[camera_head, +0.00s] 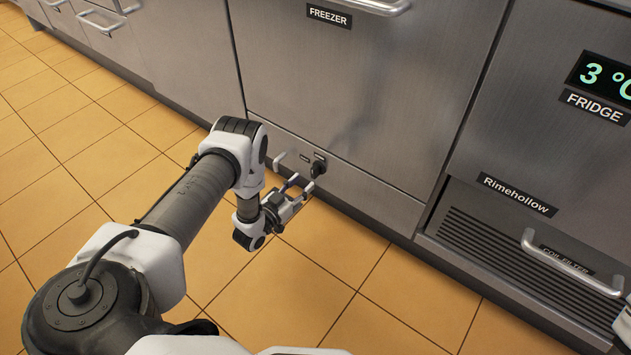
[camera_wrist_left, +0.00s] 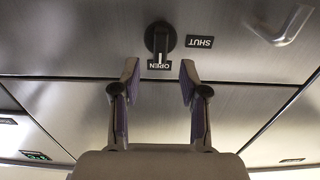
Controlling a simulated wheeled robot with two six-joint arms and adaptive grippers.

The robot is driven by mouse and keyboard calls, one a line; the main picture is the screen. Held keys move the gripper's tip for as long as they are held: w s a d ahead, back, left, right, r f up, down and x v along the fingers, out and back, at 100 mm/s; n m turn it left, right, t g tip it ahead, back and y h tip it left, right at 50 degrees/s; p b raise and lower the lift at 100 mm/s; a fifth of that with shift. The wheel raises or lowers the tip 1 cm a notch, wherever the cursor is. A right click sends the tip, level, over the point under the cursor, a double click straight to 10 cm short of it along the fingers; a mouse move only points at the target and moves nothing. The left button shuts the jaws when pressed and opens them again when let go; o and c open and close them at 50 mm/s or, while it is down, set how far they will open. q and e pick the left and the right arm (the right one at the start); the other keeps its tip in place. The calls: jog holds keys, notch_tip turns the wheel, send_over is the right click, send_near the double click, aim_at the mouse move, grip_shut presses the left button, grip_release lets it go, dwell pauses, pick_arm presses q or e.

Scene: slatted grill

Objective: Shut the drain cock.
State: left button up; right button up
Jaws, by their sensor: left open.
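The drain cock (camera_head: 319,168) is a small black knob on the low panel under the freezer door. In the left wrist view the drain cock (camera_wrist_left: 160,39) shows upside down, its bar pointing at the OPEN label (camera_wrist_left: 160,66). The SHUT label (camera_wrist_left: 200,42) is to its right there, a quarter turn away. My left gripper (camera_head: 300,184) is open and empty, just in front of the knob and apart from it. In the wrist view its fingertips (camera_wrist_left: 159,72) lie on either side of the OPEN label, below the knob. My right gripper is not in view.
A small pale metal spout or hook (camera_head: 279,160) sticks out left of the knob. The freezer door (camera_head: 345,75) above is closed. A coil filter drawer with a bar handle (camera_head: 570,262) is at the right. The tiled floor (camera_head: 300,290) in front is clear.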

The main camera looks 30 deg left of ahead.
aim_at(312, 173)
pick_arm(q)
jog(key=w+b, duration=0.1)
jog(key=w, duration=0.1)
jog(key=w+b, duration=0.1)
jog(key=w, duration=0.2)
jog(key=shift+d+f, duration=0.15)
jog(key=shift+w, duration=0.35)
jog(key=shift+c, duration=0.4)
grip_shut()
